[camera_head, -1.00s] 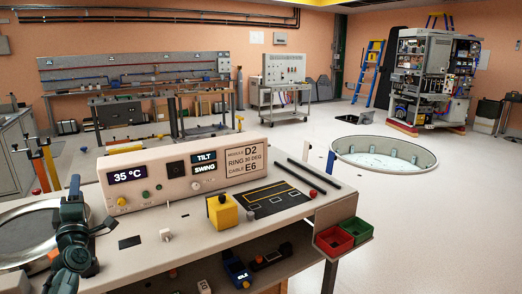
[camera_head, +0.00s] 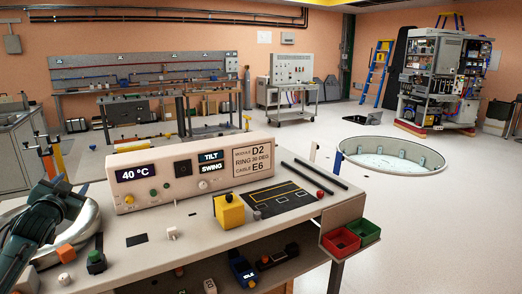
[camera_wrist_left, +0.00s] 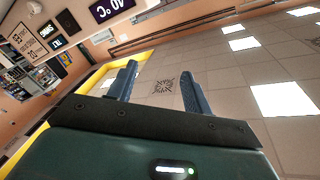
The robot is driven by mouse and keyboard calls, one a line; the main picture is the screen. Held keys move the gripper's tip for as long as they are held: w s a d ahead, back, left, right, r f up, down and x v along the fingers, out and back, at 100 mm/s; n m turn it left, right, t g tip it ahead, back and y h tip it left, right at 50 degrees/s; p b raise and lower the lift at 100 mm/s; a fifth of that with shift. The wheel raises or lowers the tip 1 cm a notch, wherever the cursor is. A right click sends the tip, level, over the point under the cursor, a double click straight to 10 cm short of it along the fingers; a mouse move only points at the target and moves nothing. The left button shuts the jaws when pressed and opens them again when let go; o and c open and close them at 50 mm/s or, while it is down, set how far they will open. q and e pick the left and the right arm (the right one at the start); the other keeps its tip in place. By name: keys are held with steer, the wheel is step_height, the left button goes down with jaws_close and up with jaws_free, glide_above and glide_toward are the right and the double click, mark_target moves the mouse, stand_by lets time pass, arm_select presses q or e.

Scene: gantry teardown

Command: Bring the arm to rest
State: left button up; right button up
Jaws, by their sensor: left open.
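My left arm comes in at the lower left of the head view, a dark green wrist rising over the left end of the bench (camera_head: 200,255). My left gripper (camera_wrist_left: 160,88) shows clearly in the left wrist view. Its two dark blue fingers stand apart with nothing between them, and tiled ceiling shows behind them. In the head view its fingertips are hard to make out. The arm partly hides a pale metal ring (camera_head: 88,222) on the bench. My right gripper is in neither view.
A control box (camera_head: 195,170) reading 40 °C stands on the bench, beside a yellow block (camera_head: 229,213) and a black mat (camera_head: 280,199). Red (camera_head: 340,242) and green bins hang at the right corner. A round floor pit (camera_head: 392,158) lies beyond, with open floor around it.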

arm_select(q)
steer(key=s+d+f+m+g+h, duration=0.1)
steer(key=s+d+f+h, duration=0.1)
steer(key=s+d+f, duration=0.4)
steer(key=s+d+f+m+g+h, duration=0.1)
steer(key=s+d+f+h, duration=0.1)
steer(key=d+f, duration=0.65)
steer(key=s+d+f+g+h, duration=0.15)
steer(key=s+d+f, duration=0.25)
steer(key=d+f, duration=0.4)
steer(key=s+d+f+g+h+p, duration=0.1)
steer(key=s+d, duration=0.4)
steer(key=s, duration=0.3)
steer(key=s+d+f+n+g+h+p, duration=0.1)
steer(key=s+d, duration=0.3)
steer(key=s, duration=0.4)
steer(key=s+d+f+n+g+h+p, duration=0.1)
steer(key=s+d+f+p, duration=0.2)
steer(key=s+d, duration=0.2)
steer(key=s, duration=0.3)
steer(key=shift+d+f, duration=0.15)
steer(key=shift+d, duration=0.15)
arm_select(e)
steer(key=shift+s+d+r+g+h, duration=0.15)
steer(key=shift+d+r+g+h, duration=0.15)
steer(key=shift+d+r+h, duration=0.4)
